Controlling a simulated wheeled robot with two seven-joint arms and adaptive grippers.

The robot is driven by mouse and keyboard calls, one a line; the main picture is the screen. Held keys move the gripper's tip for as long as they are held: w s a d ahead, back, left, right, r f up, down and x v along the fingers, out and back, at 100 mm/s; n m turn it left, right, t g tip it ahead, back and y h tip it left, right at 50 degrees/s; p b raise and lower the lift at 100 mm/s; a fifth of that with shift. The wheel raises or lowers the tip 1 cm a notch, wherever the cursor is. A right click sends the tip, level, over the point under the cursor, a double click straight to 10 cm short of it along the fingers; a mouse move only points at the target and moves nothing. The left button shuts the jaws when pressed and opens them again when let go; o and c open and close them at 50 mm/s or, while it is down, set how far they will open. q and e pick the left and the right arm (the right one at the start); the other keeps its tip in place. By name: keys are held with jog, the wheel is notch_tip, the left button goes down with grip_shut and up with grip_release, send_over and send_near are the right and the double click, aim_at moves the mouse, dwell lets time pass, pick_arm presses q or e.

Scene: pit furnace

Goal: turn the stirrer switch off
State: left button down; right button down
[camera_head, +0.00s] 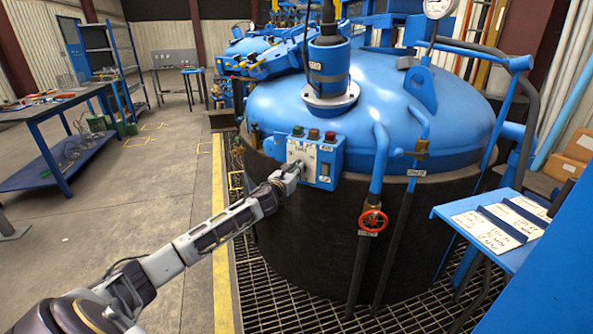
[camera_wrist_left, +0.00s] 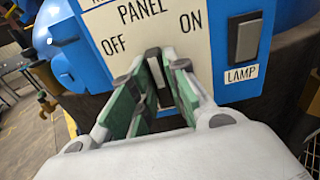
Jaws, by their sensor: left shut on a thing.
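The blue control box (camera_head: 328,160) is mounted on the side of the blue and black furnace, with green and red buttons on top. Its pale label plate (camera_wrist_left: 140,25) reads PANEL, with OFF on the left and ON on the right. My left gripper (camera_head: 292,172) is at the front of this box. In the left wrist view its green-padded fingers (camera_wrist_left: 157,92) are closed around the dark switch handle (camera_wrist_left: 155,66), just below and between OFF and ON. The fingers hide part of the handle, so I cannot tell its exact setting. My right gripper is out of view.
A grey rocker (camera_wrist_left: 245,39) marked LAMP is right of the switch. A red valve wheel (camera_head: 373,221) and pipes are to the right of the box. A blue stand with papers (camera_head: 487,230) is at the right.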

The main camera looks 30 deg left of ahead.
pick_arm(q)
jog(key=shift+n, duration=0.3)
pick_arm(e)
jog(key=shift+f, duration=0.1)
pick_arm(q)
jog(key=shift+a+f+n+p, duration=0.15)
jog(key=shift+n+p, duration=0.9)
jog(key=shift+n, duration=1.05)
jog(key=shift+a+n+p, duration=0.15)
jog(key=shift+n+p, duration=0.9)
jog(key=shift+n, duration=1.05)
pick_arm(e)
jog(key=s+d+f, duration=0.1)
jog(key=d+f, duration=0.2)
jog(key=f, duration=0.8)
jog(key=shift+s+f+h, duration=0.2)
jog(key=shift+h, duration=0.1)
pick_arm(q)
jog(key=c, duration=1.4)
grip_release()
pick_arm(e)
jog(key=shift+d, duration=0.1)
